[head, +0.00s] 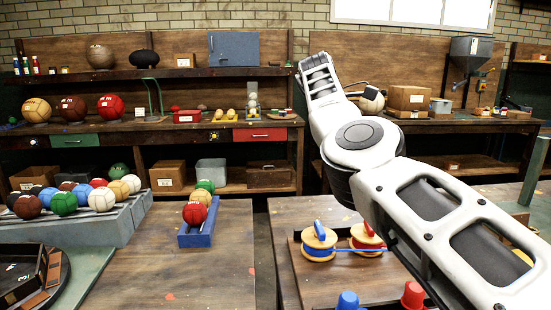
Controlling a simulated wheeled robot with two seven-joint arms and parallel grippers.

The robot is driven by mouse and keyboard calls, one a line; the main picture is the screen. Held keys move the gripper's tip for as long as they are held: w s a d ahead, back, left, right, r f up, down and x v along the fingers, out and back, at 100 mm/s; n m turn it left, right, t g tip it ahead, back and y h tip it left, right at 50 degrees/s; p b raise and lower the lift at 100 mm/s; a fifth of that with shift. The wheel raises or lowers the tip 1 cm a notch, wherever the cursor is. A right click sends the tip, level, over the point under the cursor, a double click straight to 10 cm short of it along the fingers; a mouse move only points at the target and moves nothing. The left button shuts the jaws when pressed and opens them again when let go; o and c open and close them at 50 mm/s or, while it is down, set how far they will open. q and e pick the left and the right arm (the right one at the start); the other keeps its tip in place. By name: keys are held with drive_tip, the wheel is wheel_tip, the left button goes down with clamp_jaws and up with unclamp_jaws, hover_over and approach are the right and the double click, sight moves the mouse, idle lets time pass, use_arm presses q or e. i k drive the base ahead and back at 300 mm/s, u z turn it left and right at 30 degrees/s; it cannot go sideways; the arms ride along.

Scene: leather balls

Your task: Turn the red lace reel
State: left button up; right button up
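The red lace reel (363,240) stands on a wooden board on the right-hand table. It has pale wooden discs, red winding and a red handle on top, and my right arm covers its right side. The blue lace reel (318,246) stands to its left, with a blue handle and a blue lace stretched to the right past the red reel. My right arm comes in from the right, crosses above the board and points upward. No fingertips show on it. My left arm and gripper are out of view.
A blue peg (347,301) and a red peg (413,295) stand at the table's front. On the left table are a blue tray (199,237) of balls and a grey rack (100,226) with several balls. A gap separates the tables.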

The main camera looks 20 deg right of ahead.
sight(363, 236)
drive_tip(key=k, duration=1.5)
